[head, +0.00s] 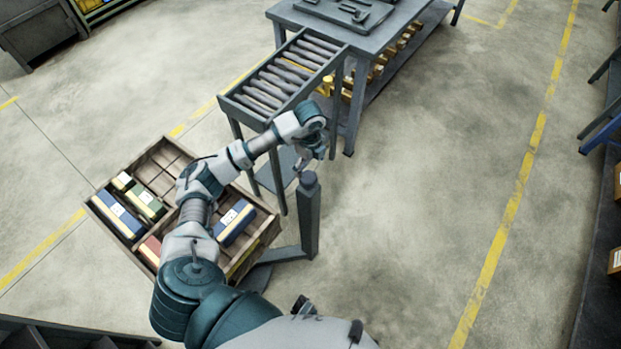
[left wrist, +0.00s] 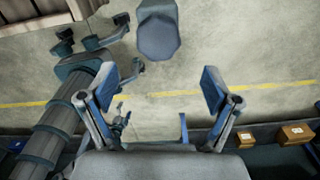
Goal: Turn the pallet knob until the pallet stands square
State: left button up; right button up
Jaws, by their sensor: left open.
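The pallet (head: 152,154) is a wooden compartment tray holding several blue, green and red blocks, at the left of the head view. It lies at a slant in the picture. A dark faceted knob (head: 309,180) tops a grey post at its right corner. The knob also shows in the left wrist view (left wrist: 158,38), near the top edge. My left gripper (head: 303,163) is just beyond the knob in the head view. In the left wrist view its two blue-padded fingers (left wrist: 160,90) are wide open with nothing between them. The knob lies outside them. My right gripper is not identifiable.
A roller conveyor (head: 286,75) stands behind the knob, joined to a grey workbench (head: 385,25). Shelving with boxes (head: 615,262) lines the right edge. The concrete floor (head: 420,220) right of the post is clear. A grey bin (head: 40,32) stands at the far left.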

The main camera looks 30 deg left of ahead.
aim_at(309, 177)
pick_arm(q)
jog(key=f, duration=0.3)
jog(key=a+f, duration=0.1)
jog(key=f, duration=0.4)
jog(key=shift+a+f+b, duration=0.3)
jog(key=shift+f+b, duration=0.05)
jog(key=shift+d, duration=0.55)
jog(key=shift+r, duration=0.1)
jog(key=shift+c, duration=0.7)
jog(key=c, duration=0.8)
jog(key=shift+a, duration=0.15)
jog(key=shift+c, duration=1)
jog(key=shift+a, duration=0.1)
pick_arm(e)
jog(key=shift+w+a+r, duration=0.2)
jog(key=shift+w+r, duration=0.1)
jog(key=shift+r, duration=0.25)
jog(key=shift+w+a+r, duration=0.15)
jog(key=shift+w+r, duration=0.15)
jog(key=shift+r, duration=0.2)
